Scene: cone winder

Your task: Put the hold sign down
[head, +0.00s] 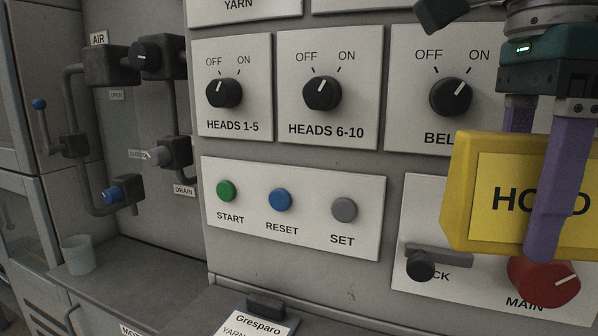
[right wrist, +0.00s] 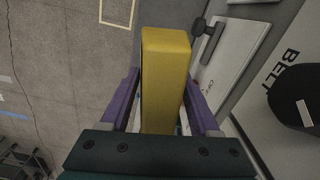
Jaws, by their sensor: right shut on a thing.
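The yellow hold sign (head: 470,200) is at the right of the head view, in front of the lower right panel. Its lettering is partly covered by a purple finger. My right gripper (head: 535,245) is shut on it, one finger on each face, and holds it up in the air. In the right wrist view the sign's yellow edge (right wrist: 165,75) stands between the two purple fingers (right wrist: 160,105). My left gripper is not in view.
Behind the sign is a panel with a red MAIN knob (head: 543,280) and a black lock lever (head: 422,262). START, RESET and SET buttons (head: 343,209) are to the left. A grey ledge (head: 150,278) holds a cup (head: 78,255).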

